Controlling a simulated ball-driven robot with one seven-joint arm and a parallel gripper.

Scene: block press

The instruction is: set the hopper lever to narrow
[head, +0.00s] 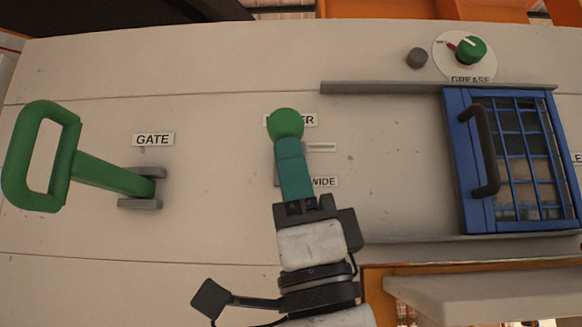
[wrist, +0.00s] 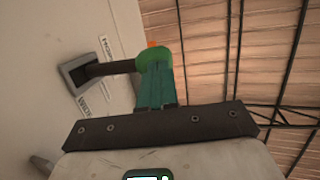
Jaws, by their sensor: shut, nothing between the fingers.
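The hopper lever has a round green knob (head: 285,124), which covers part of the HOPPER label (head: 304,120) in the head view. In the wrist view its dark shaft (wrist: 100,70) sticks out of a grey wall bracket (wrist: 76,75) to the green knob (wrist: 150,58). My gripper (head: 288,143) has teal fingers, shut with nothing between them. Its fingertips (wrist: 154,68) appear at or just under the knob; I cannot tell whether they touch. The WIDE label (head: 324,182) is below the bracket. A smaller label (head: 321,147) above it is unreadable.
A green GATE handle (head: 40,155) sticks out at the left. A blue barred door (head: 465,165) with a dark handle (head: 484,150) is at the right. A green GREASE knob (head: 470,50) sits above it. A pale ledge (head: 480,295) juts out at the lower right.

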